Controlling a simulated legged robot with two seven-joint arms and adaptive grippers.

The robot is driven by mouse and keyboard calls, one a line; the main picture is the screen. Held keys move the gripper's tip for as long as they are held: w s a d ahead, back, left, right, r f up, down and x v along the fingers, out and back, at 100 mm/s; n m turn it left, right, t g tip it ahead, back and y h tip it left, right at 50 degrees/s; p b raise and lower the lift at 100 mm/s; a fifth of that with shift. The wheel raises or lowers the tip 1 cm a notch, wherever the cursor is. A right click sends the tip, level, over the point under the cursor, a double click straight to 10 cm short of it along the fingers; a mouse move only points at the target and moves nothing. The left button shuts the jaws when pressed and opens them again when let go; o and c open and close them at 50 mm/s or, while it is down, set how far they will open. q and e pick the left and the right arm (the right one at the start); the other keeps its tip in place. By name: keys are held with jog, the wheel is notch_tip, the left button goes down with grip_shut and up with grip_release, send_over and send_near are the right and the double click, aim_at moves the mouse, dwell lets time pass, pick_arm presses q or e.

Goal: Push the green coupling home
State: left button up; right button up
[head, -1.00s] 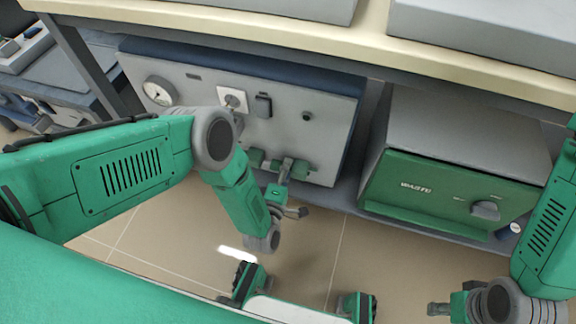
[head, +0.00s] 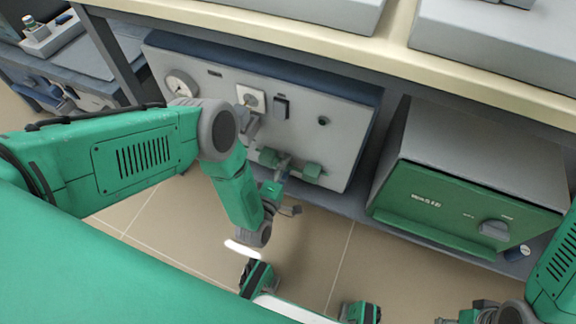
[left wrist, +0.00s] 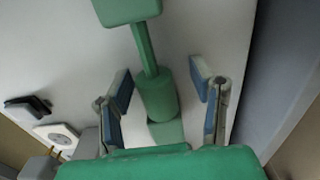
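The green coupling (left wrist: 157,97) appears in the left wrist view as a short cylinder on a thin green rod, with one green block at the rod's far end and another block behind the cylinder. My left gripper (left wrist: 163,92) is open, with a finger on each side of the cylinder and a gap visible on both sides. In the head view, green fittings (head: 313,170) sit low on the grey furnace panel (head: 335,145), and my left gripper (head: 283,165) is in front of them, partly hiding them. My right gripper (head: 452,319) is cut off at the bottom edge.
The panel carries a dial (head: 182,84), a socket (head: 250,98) and a switch (head: 281,107). A green-fronted furnace (head: 440,205) stands to the right under the cream bench edge (head: 300,50). Tiled floor (head: 310,245) lies open below.

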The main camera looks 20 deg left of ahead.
pick_arm(q)
jog(key=shift+d+r, duration=0.1)
jog(key=shift+d, duration=0.1)
jog(key=shift+s+d, duration=0.1)
jog(key=shift+s, duration=0.3)
jog(key=s, duration=0.6)
jog(key=shift+s+a, duration=0.35)
jog(key=shift+a, duration=0.1)
